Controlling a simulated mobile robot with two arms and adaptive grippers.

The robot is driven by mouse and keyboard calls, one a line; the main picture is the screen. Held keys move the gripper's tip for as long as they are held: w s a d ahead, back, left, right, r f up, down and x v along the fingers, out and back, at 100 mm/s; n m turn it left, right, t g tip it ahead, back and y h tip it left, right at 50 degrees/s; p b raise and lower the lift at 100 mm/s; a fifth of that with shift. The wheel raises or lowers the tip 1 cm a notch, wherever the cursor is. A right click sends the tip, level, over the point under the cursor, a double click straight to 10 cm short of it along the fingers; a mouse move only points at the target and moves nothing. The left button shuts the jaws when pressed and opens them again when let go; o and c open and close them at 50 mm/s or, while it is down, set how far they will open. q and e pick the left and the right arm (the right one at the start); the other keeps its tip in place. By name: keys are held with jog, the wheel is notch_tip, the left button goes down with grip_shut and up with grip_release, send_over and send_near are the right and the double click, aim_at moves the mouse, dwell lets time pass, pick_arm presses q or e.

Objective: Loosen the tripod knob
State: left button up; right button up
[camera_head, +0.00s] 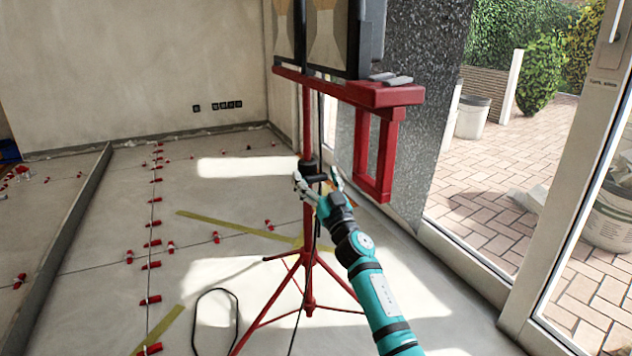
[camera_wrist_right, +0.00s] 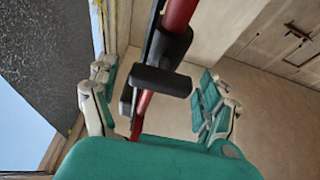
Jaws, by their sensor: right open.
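A red tripod (camera_head: 307,240) stands upright on the tiled floor and carries a red crossbar with lamps on top. The black tripod knob (camera_head: 314,178) sits on its pole below the crossbar. In the right wrist view the knob (camera_wrist_right: 162,81) is a dark block with rounded edges, beside the red pole (camera_wrist_right: 178,16). My right gripper (camera_head: 320,184) is open at the knob. In the wrist view its fingers (camera_wrist_right: 160,98) stand apart on either side of the knob, with visible gaps, so they do not appear to touch it. My left gripper is not in view.
A red frame handle (camera_head: 385,155) hangs from the crossbar close to my right gripper. A black cable (camera_head: 322,130) runs down along the pole. Red tile-levelling clips (camera_head: 151,299) dot the floor. A speckled dark pillar (camera_head: 425,80) and glass door stand at right.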

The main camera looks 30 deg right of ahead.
jog(key=shift+w+r, duration=0.1)
jog(key=shift+w, duration=0.05)
jog(key=shift+c, duration=0.4)
jog(key=c, duration=1.1)
